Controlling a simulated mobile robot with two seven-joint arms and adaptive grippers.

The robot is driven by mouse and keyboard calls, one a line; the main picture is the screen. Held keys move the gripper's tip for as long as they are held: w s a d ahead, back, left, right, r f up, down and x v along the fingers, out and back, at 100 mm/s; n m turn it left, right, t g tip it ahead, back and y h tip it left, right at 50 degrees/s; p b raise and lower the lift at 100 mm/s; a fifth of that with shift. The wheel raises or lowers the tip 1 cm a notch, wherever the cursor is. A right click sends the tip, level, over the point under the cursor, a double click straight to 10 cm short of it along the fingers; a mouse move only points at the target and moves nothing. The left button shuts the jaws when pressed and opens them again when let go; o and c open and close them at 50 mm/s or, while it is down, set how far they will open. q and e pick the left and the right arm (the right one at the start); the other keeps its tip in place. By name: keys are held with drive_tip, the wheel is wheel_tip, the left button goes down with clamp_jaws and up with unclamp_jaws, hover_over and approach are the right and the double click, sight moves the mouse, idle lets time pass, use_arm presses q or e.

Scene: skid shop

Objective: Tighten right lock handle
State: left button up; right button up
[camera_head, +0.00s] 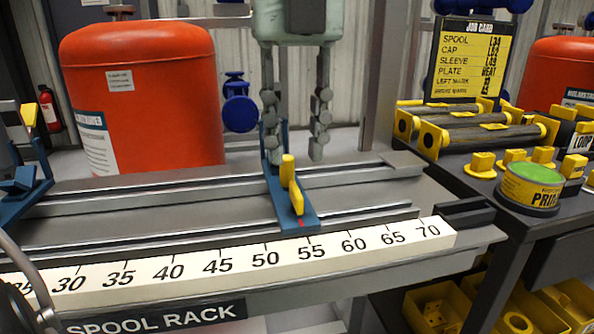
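The right lock is a blue carriage (305,214) set across the grey rails of the spool rack. Its yellow lock handle (296,197) leans beside a short upright yellow post (287,170). A red mark at the carriage's front end lies just above the 55 on the white scale (160,272). A second blue carriage (38,187) with a yellow handle (28,114) is at the left edge, partly cut off.
A red drum (145,95) is behind the rack. Yellow bins (437,308) sit below.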

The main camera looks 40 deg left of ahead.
use_arm(q)
drive_tip(key=shift+r, duration=0.25)
drive_tip(key=shift+r+m+p, duration=0.35)
drive_tip(key=shift+m+p, duration=0.3)
drive_tip(key=shift+m, duration=0.45)
drive_tip(key=shift+r+m+p, duration=0.1)
drive_tip(key=shift+m+p, duration=0.3)
drive_tip(key=shift+m, duration=2)
